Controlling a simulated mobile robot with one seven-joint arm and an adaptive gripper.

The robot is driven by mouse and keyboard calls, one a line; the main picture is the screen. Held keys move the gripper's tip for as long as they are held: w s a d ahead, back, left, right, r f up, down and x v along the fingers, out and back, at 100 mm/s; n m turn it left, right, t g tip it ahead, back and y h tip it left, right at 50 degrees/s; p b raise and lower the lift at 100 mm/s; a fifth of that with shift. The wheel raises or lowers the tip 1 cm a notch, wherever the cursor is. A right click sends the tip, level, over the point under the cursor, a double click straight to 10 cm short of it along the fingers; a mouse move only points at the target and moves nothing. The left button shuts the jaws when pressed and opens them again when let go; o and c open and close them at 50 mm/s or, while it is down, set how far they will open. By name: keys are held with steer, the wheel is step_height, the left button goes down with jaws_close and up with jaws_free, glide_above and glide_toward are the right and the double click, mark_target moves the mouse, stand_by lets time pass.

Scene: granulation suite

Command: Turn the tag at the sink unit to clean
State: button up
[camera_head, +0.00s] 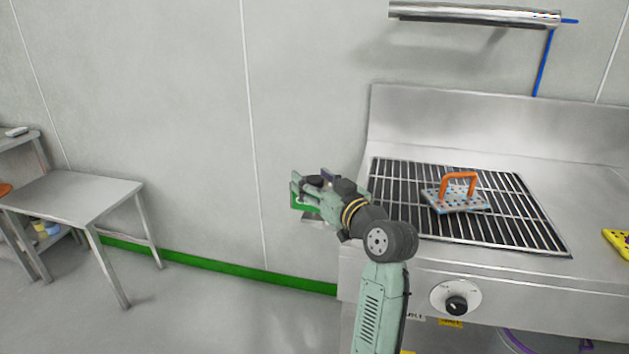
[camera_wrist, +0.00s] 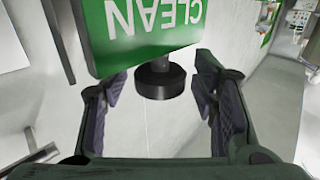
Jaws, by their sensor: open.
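The tag (camera_wrist: 150,32) is a green plate with white lettering reading CLEAN, upside down in the wrist view. A round black knob (camera_wrist: 162,82) sits just below the plate there. My gripper (camera_wrist: 157,92) is open, with one finger on each side of the knob and visible gaps to both. In the head view, my gripper (camera_head: 312,186) is at the left end of the steel unit (camera_head: 420,110), in front of the grey wall. Part of the green tag (camera_head: 299,201) shows behind it; the rest is hidden by my gripper.
A dial (camera_head: 456,304) is on the unit's front. A steel table (camera_head: 75,195) stands at left, with open floor between.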

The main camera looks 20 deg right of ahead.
steer(key=v, duration=1.2)
stand_by(0.4)
